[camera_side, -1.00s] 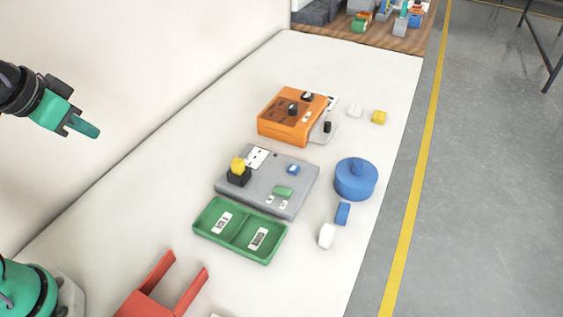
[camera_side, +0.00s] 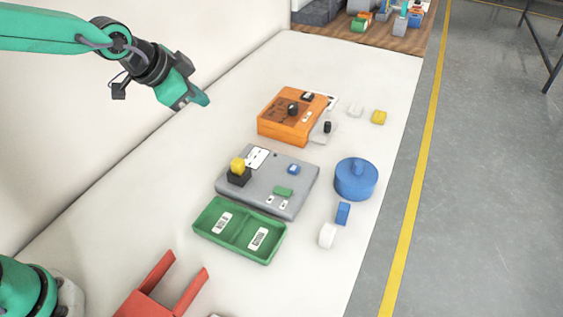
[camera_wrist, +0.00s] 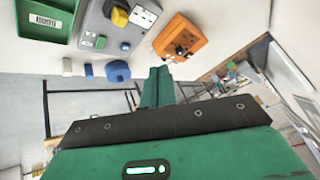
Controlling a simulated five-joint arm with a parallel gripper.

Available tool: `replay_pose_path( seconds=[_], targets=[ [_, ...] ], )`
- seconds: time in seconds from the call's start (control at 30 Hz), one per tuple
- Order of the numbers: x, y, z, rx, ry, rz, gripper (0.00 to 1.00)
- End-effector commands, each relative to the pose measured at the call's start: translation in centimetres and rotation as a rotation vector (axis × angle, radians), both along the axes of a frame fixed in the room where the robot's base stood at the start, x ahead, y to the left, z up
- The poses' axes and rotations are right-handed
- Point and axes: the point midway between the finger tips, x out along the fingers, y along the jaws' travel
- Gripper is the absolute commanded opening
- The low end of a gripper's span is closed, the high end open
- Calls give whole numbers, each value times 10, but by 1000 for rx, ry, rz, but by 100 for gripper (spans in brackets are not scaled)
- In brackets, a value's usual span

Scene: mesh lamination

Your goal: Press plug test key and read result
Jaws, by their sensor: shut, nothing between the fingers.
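The grey test panel (camera_side: 258,193) lies on the white table in the side view. It carries a yellow plug on a black block (camera_side: 238,172), a white socket plate (camera_side: 257,157), a small blue key (camera_side: 294,169) and a green piece (camera_side: 283,191). The panel also shows in the wrist view (camera_wrist: 101,28), with the yellow plug (camera_wrist: 119,16) at its top. My gripper (camera_side: 203,101) is shut and empty, in the air left of the orange box and clear of the panel. Its closed fingers (camera_wrist: 158,85) show in the wrist view. I cannot read any result.
An orange box (camera_side: 280,128) with black knobs stands behind the panel. A green two-part tray (camera_side: 243,238) lies in front. A blue round lidded pot (camera_side: 356,181), small blue, white and yellow blocks lie to the right. A red fork-shaped stand (camera_side: 150,306) is at front left.

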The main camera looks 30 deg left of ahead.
Motion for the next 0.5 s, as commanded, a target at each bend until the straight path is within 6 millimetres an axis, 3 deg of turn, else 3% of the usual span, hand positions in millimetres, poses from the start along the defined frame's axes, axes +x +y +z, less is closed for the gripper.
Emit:
replay_pose_path(
  seconds=[0.5],
  targets=[
    [71, -86, -52, 93, -107, -262, 0]
  ],
)
